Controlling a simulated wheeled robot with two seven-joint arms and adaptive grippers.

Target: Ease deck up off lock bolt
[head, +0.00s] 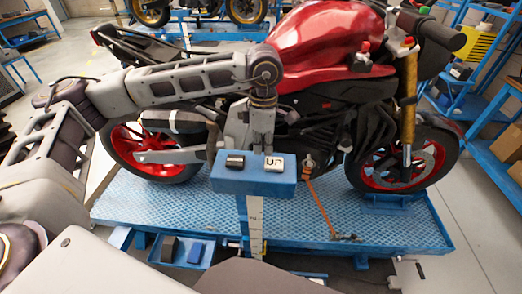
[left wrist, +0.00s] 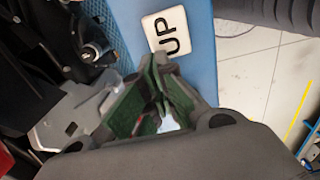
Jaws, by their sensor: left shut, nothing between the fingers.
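The blue lift deck (head: 400,226) carries a red motorcycle (head: 330,45). In front of it a blue control box (head: 255,186) stands on a post with a white scale strip (head: 255,228). On its top sit a white button marked UP (head: 274,163) and a dark button (head: 235,161). My left gripper (head: 263,148) points down at the box, just behind the UP button. In the left wrist view the shut, empty fingertips (left wrist: 158,72) are close to the UP button (left wrist: 166,31); I cannot tell whether they touch the box. I cannot make out the lock bolt. My right gripper is out of view.
An orange strap (head: 319,206) runs from the motorcycle down to the deck. A low blue tray (head: 185,251) with a dark block and a blue block lies below the deck's front edge. Blue shelving (head: 490,80) stands at the right. The floor (head: 470,240) at the front right is mostly clear.

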